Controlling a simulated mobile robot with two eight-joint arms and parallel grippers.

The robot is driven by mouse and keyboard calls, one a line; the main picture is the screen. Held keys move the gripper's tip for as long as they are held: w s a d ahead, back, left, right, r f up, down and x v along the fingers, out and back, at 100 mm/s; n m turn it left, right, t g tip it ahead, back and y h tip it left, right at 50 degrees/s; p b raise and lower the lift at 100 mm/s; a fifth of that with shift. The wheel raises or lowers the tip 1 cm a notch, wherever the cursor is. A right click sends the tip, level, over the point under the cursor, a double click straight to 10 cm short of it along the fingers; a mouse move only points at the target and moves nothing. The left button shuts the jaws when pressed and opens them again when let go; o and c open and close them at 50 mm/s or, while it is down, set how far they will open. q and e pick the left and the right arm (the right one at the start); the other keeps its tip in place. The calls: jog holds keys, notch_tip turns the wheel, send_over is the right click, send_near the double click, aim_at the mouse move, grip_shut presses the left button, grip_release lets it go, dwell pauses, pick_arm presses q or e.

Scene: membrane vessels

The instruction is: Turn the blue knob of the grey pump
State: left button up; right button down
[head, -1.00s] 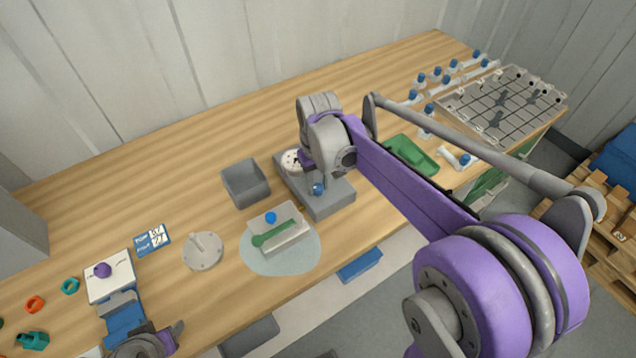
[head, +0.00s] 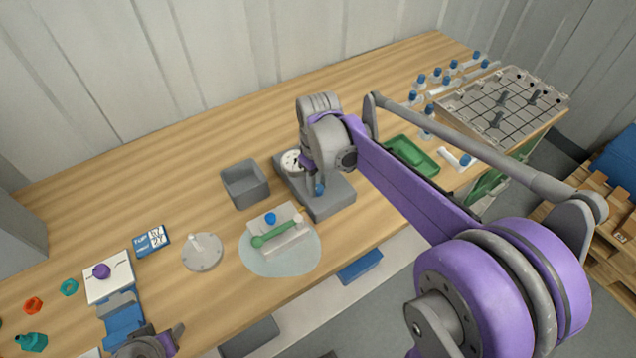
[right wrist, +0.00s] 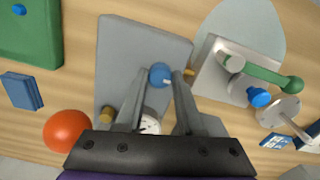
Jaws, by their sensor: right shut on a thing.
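The grey pump (head: 336,201) is a flat grey block with a round white gauge (head: 291,160), standing mid-table. Its blue knob (head: 319,190) is near the front of the block, partly covered by my gripper. My right gripper (head: 317,184) reaches down over the pump and is shut on the knob. In the right wrist view the knob (right wrist: 160,75) sits between the two fingertips, above the grey pump block (right wrist: 125,50). The knob's turn angle cannot be read. My left gripper (head: 150,343) is at the bottom left, away from the pump; its fingers are unclear.
A grey bin (head: 245,187) stands just left of the pump. In front is a light plate with a green-handled part (head: 272,237) and another blue knob. A green tray (head: 412,156) lies to the right. An orange ball (right wrist: 68,131) shows in the right wrist view.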

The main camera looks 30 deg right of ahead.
aim_at(318, 188)
jog(key=c, duration=0.5)
grip_release()
notch_tip(318, 188, up, 11)
jog(key=shift+f+p, duration=0.1)
jog(key=shift+p, duration=0.25)
jog(key=s+a+f+m+t, duration=0.1)
jog(key=s+a+f, duration=0.1)
jog(key=s+f, duration=0.2)
jog(key=s+a+f+m+t, duration=0.1)
jog(key=s+a+f+t, duration=0.1)
jog(key=s+f, duration=0.2)
jog(key=s+a+f+m+t, duration=0.1)
jog(key=s+a+f+t, duration=0.1)
jog(key=s+f, duration=0.2)
jog(key=shift+s+a+f, duration=0.1)
jog(key=shift+s+f, duration=0.1)
jog(key=shift+s, duration=0.75)
jog(key=shift+s+a+f, duration=0.1)
jog(key=shift+s+f, duration=0.1)
jog(key=shift+s, duration=0.7)
